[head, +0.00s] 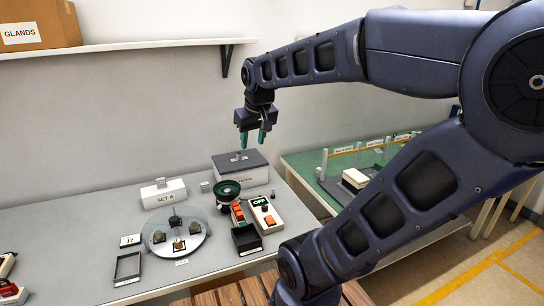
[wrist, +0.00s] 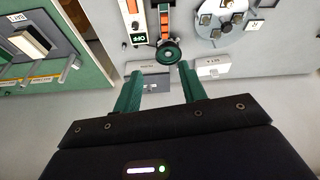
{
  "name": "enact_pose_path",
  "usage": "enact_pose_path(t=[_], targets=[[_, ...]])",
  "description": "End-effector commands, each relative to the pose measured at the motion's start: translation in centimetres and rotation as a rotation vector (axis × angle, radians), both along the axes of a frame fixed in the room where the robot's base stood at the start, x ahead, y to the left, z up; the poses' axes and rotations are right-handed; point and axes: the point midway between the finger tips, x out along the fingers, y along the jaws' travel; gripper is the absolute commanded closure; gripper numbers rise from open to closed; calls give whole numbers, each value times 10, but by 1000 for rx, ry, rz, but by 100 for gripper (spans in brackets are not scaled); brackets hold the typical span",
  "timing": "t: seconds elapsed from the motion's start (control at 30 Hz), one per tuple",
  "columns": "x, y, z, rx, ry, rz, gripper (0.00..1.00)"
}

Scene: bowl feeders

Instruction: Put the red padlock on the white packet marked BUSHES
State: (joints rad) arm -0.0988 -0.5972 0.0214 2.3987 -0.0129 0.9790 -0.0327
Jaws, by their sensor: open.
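My gripper (head: 252,138) is open and empty, raised above the back of the grey bench near the wall. Its two green fingers also show in the wrist view (wrist: 159,70), spread apart with nothing between them. I cannot make out a red padlock for certain; small red parts (head: 8,291) at the left edge of the head view are cut off and unclear. No packet with a readable BUSHES label shows. A cream-white block (head: 355,178) lies on the green bench at the right; any marking on it is unreadable. It also shows in the wrist view (wrist: 32,40).
On the grey bench (head: 80,222) stand a white SET A box (head: 163,193), a dark-lidded box (head: 240,167), a green-rimmed bowl (head: 227,189), a switch box marked OFF (head: 265,214) and a round plate (head: 160,245) with dark blocks. A shelf (head: 130,46) juts from the wall.

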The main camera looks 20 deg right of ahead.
Motion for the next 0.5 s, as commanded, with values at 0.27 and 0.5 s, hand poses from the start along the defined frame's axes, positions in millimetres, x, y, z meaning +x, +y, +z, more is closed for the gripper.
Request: enact_pose_path(t=[0.27, 0.5], targets=[[-53, -32, -30, 32, -34, -130, 59], [-60, -35, -36, 38, -38, -151, 59]])
